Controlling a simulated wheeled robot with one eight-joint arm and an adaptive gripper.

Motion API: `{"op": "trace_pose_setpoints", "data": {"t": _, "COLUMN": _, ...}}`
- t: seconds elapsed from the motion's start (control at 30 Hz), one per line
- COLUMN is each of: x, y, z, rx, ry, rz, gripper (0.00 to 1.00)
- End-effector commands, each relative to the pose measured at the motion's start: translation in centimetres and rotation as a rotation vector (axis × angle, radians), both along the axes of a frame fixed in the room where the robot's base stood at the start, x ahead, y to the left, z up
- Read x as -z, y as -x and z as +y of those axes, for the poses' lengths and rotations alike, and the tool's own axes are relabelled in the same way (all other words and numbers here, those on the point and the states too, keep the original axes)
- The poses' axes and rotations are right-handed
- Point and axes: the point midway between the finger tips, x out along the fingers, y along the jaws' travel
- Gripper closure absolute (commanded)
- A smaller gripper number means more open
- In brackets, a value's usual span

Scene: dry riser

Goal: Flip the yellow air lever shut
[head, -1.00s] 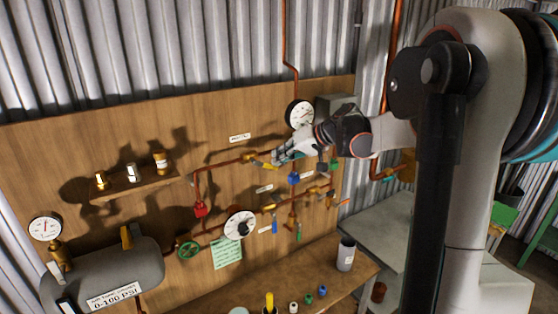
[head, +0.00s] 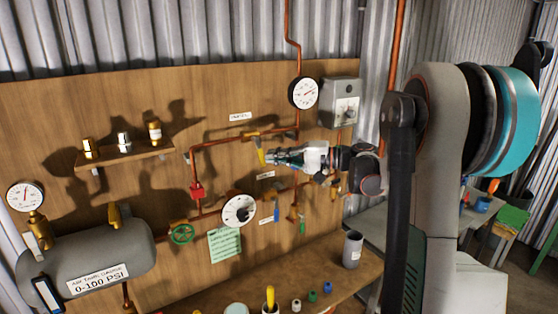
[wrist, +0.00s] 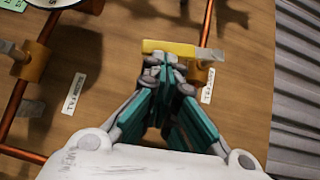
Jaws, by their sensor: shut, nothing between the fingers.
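The yellow air lever (head: 261,156) hangs down from its brass valve (head: 250,136) on the upper copper pipe, roughly across the pipe. In the wrist view the yellow lever (wrist: 168,47) lies crosswise just beyond my fingertips, with the brass valve (wrist: 198,72) to its right. My gripper (head: 274,155) is shut and empty, just right of the lever in the head view. Its closed fingertips (wrist: 164,62) overlap the lever's lower edge in the wrist view. I cannot tell whether they touch it. My gripper hides part of the valve.
A grey box (head: 340,102) and a gauge (head: 303,93) are above right. A bench (head: 215,292) with small items stands below.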

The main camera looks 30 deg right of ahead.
Motion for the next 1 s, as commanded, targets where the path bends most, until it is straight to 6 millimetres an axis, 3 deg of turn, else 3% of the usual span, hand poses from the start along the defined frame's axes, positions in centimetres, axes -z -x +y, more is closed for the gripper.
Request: {"op": "trace_pose_setpoints", "data": {"t": 1.0, "x": 0.63, "y": -0.11, "z": 0.8, "rx": 0.0, "ry": -0.006, "rz": 0.0, "gripper": 1.0}}
